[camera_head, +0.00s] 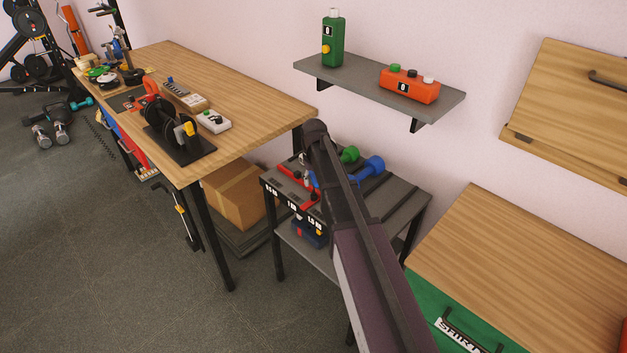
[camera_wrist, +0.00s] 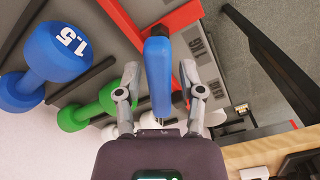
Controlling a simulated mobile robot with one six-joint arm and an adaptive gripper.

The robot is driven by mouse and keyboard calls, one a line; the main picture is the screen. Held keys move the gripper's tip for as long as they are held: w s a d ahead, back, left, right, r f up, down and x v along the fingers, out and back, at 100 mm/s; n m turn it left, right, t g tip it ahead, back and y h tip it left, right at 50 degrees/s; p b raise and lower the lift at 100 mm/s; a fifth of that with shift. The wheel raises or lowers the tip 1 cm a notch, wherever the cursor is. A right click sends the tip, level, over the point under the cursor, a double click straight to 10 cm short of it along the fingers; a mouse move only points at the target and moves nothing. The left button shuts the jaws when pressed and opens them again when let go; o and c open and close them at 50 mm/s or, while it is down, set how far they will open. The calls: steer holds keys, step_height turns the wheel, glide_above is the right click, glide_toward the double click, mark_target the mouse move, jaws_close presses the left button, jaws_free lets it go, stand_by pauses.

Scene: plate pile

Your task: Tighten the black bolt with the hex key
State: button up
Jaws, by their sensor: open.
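My gripper (camera_wrist: 159,72) is open in the wrist view, one finger on each side of a long blue handle (camera_wrist: 157,60). The handle stands between the fingers, with a gap on both sides. A thin metal part shows at its lower end, but I cannot tell for sure whether it is the hex key. In the head view my arm reaches over the small dumbbell rack (camera_head: 405,205), and the fingers are mostly hidden there. I cannot make out the black bolt in either view.
A blue dumbbell (camera_wrist: 55,55) and a green dumbbell (camera_wrist: 88,108) lie beside the gripper. The wooden workbench (camera_head: 240,95) carries several devices. A grey wall shelf (camera_head: 350,82) holds a green and an orange box. A green cabinet (camera_head: 430,310) stands at right.

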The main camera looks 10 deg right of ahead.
steer(key=shift+f+b, duration=0.55)
steer(key=shift+f, duration=0.2)
jaws_close()
